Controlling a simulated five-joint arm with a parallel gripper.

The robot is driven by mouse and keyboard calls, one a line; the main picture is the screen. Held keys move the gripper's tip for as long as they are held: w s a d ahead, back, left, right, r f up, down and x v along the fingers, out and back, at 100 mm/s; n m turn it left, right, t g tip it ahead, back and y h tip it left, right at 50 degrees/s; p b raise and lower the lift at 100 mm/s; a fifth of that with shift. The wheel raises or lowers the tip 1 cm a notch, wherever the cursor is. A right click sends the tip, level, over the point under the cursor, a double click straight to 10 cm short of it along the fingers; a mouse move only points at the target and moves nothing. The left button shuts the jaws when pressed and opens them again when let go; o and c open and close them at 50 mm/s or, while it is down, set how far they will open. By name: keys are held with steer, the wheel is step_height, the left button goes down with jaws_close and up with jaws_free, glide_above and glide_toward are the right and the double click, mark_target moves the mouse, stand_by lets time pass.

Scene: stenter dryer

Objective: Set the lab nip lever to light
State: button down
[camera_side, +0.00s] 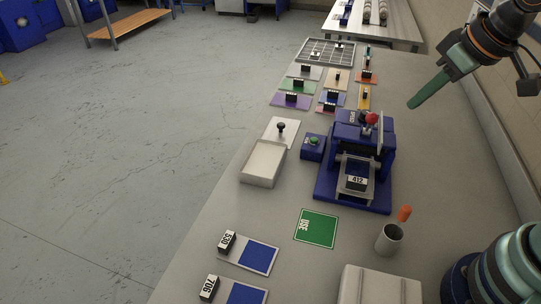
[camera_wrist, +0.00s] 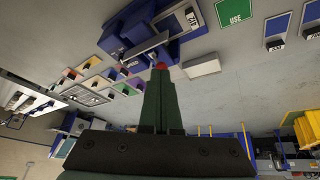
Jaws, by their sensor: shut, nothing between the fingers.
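The blue lab nip machine (camera_side: 325,188) stands on the bench, with a block marked 412 (camera_side: 356,183) at its front. Its lever has a red knob (camera_side: 372,118) at the top; the lever's setting and any setting marks cannot be read. My gripper (camera_side: 411,106) is shut and empty, in the air above and to the right of the knob in the side view, apart from it. In the wrist view the red knob (camera_wrist: 161,66) shows just beyond the closed fingertips (camera_wrist: 160,73), which partly hide the lever's base.
A cup (camera_side: 389,240) holding an orange-topped item stands in front. Behind are colored swatches with small blocks (camera_side: 291,100). A green USE mat (camera_side: 316,229) lies bare.

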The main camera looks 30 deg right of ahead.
mark_target(369, 125)
steer(key=w+a+n+g, duration=0.3)
steer(key=w+a+n, duration=0.35)
steer(key=n, duration=1.05)
steer(key=w+d+f, duration=0.1)
steer(key=d+f, duration=0.2)
steer(key=f, duration=0.4)
steer(key=shift+f, duration=0.4)
